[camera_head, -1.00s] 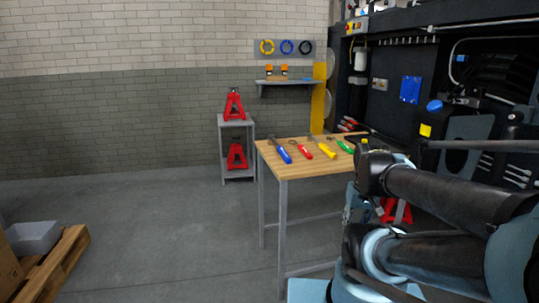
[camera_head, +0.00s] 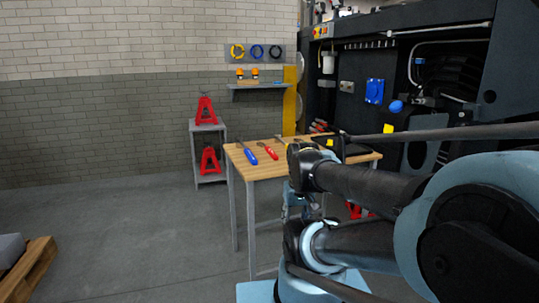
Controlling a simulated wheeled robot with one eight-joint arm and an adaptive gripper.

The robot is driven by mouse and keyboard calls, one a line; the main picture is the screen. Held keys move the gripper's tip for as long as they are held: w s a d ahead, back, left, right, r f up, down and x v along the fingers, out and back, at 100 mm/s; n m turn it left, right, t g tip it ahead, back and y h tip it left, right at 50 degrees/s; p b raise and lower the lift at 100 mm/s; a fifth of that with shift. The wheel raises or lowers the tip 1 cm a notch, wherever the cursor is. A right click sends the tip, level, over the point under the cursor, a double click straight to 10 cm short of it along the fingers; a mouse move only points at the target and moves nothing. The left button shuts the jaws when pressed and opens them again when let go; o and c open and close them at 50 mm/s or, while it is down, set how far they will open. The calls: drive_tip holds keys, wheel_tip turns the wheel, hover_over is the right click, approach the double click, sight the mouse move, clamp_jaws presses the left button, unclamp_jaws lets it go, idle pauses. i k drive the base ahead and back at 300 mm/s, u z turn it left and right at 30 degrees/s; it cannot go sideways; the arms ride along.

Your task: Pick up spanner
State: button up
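Hand tools lie on the wooden workbench (camera_head: 240,164). A blue-handled tool (camera_head: 249,155) and a red-handled tool (camera_head: 269,152) lie side by side near its left end. A little yellow of another tool shows behind my arm. The tools are too small to tell which one is the spanner. My arm reaches in from the right, in front of the bench's right part, and hides some of the bench top. I cannot make out my gripper's fingers in this view.
A grey stand (camera_head: 209,129) with red jack stands is left of the bench. A wall shelf (camera_head: 262,86) holds orange items under hanging coloured rings. The dark harvester chassis (camera_head: 350,70) rises at the right. A pallet (camera_head: 25,272) lies lower left. The floor between is open.

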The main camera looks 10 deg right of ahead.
sight(268, 149)
drive_tip(key=k, duration=1.25)
drive_tip(key=z, duration=0.4)
drive_tip(key=i, duration=1.9)
drive_tip(key=u, duration=0.15)
